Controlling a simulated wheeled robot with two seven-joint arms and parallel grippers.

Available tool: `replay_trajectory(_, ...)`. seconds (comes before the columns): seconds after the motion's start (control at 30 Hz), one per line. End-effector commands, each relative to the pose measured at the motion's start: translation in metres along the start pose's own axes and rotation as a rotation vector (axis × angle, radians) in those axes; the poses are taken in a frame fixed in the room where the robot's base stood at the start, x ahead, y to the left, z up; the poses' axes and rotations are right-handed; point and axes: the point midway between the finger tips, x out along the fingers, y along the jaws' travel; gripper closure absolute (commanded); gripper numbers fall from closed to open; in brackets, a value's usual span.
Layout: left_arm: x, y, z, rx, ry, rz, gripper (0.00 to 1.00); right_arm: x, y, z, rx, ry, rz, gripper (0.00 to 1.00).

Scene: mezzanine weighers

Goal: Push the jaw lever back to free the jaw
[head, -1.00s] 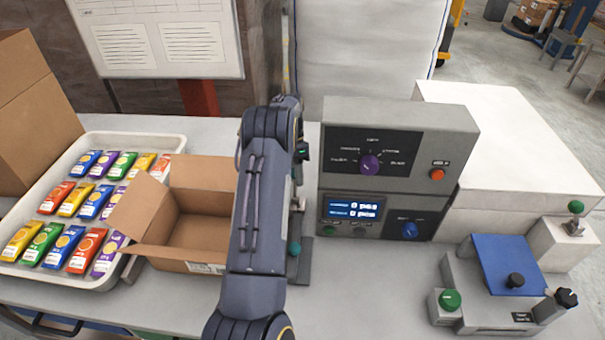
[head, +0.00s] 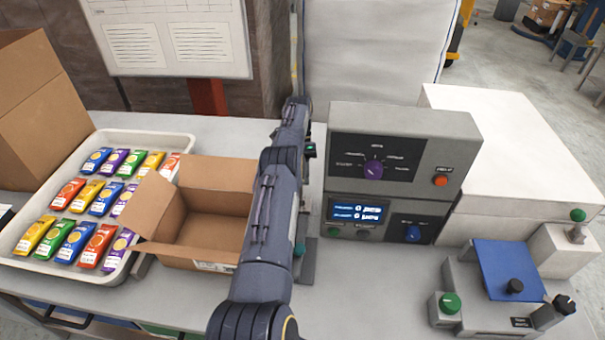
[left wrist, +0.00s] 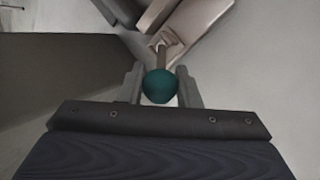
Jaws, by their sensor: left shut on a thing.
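The jaw lever shows in the left wrist view as a teal ball knob (left wrist: 160,86) on a short metal stem. My left gripper (left wrist: 160,79) is shut on this knob, with one finger on each side of it. Pale brown metal parts lie just beyond the stem. In the head view my left arm rises up the middle and hides its own fingers and most of the device behind it. A small teal knob (head: 298,250) shows low beside the arm; I cannot tell whether it is the held one. My right gripper is not in view.
An open carton (head: 190,255) stands close left of my arm, beside a white tray (head: 22,268) of coloured packets. A grey control box (head: 452,150) with a purple dial and display stands close right. A blue-topped unit (head: 505,262) is farther right.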

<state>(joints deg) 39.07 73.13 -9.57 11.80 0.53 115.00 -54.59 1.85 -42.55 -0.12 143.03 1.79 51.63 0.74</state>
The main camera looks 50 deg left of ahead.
Motion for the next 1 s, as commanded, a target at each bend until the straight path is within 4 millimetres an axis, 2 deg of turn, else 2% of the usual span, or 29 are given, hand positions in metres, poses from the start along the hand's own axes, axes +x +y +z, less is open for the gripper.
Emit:
replay_trajectory(0.03, 0.0036, -0.0061, 0.0022, -0.010, -0.002, -0.009, 1.00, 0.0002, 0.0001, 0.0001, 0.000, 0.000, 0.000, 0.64)
replay_trajectory(0.53, 0.0053, -0.0070, 0.0019, -0.010, -0.004, -0.007, 1.00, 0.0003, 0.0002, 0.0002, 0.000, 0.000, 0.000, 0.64)
replay_trajectory(0.57, 0.0053, -0.0070, 0.0018, -0.010, -0.004, -0.007, 0.67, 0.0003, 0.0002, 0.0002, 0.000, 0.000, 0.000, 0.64)
replay_trajectory(0.6, 0.0053, -0.0070, 0.0018, -0.010, -0.003, -0.007, 0.62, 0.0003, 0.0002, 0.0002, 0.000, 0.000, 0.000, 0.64)
replay_trajectory(0.8, 0.0036, -0.0052, 0.0008, -0.007, -0.001, -0.006, 0.36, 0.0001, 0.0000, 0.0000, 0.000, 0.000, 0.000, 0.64)
replay_trajectory(1.0, 0.0021, -0.0035, -0.0001, -0.004, 0.001, -0.005, 0.36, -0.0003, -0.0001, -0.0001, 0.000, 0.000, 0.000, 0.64)
